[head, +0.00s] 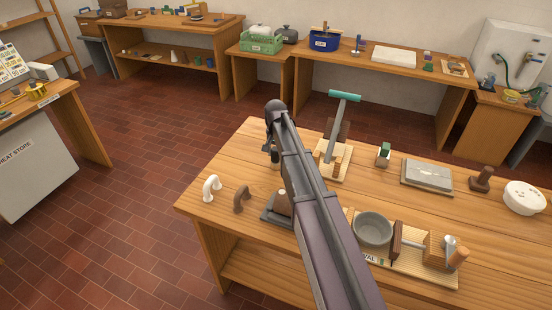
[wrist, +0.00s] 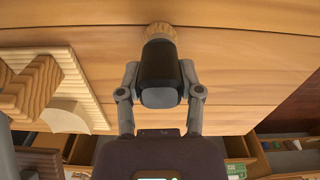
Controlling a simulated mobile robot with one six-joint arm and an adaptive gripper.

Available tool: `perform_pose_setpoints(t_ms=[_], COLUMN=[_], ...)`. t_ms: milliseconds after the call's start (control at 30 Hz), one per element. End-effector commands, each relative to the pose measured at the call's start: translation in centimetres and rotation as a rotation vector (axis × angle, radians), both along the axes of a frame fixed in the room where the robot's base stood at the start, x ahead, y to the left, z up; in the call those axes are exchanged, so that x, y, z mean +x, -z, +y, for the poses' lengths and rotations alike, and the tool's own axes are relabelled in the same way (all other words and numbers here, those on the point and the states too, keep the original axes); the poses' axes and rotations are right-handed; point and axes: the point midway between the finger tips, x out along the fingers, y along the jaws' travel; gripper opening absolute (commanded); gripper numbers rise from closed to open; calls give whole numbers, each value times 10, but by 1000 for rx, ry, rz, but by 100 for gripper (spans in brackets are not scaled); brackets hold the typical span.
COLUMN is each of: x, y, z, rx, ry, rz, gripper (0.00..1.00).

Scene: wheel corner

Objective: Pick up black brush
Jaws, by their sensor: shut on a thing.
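The black brush (wrist: 160,68) has a dark round handle and a pale tan bristle end. In the wrist view my gripper (wrist: 160,85) is shut on the handle, one finger on each side. The bristle end points away from the gripper, toward the wooden tabletop (wrist: 230,50). I cannot tell whether the bristles touch the wood.
A stepped wooden block (wrist: 50,85) stands close on the left in the wrist view. In the head view the table holds a white handle (head: 211,188), a brown handle (head: 241,198), a grey bowl (head: 372,230) and a tall green-topped tool (head: 344,96). The front left corner is clear.

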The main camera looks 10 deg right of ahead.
Motion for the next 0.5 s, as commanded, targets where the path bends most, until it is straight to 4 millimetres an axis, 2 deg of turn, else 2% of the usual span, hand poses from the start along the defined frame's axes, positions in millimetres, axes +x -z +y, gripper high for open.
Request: perform_pose_setpoints(t_ms=[267,500], x=[0,0], y=[-1,-11], z=[0,-1], rx=[0,0], ry=[0,1], rz=[0,0], gripper=[0,0])
